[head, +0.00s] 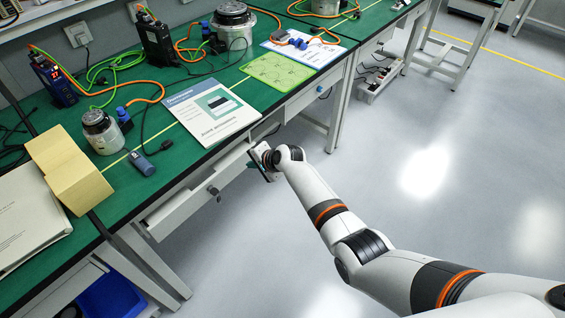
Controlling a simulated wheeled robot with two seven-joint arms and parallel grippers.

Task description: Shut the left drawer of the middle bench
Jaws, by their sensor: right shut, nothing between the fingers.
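The left drawer (180,212) of the green-topped bench (160,175) is partly open. Its white front sticks out below the bench edge, with a dark round knob (213,191) on it, and a strip of its inside shows. My right gripper (262,165) is shut and empty at the right end of this drawer's front. I cannot tell whether it touches the drawer. My left gripper is out of view.
A printed booklet (212,108), a green mat (278,72) and a silver motor (102,131) with cables lie on the bench. A blue bin (112,297) sits underneath. The grey floor (400,190) at right is clear.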

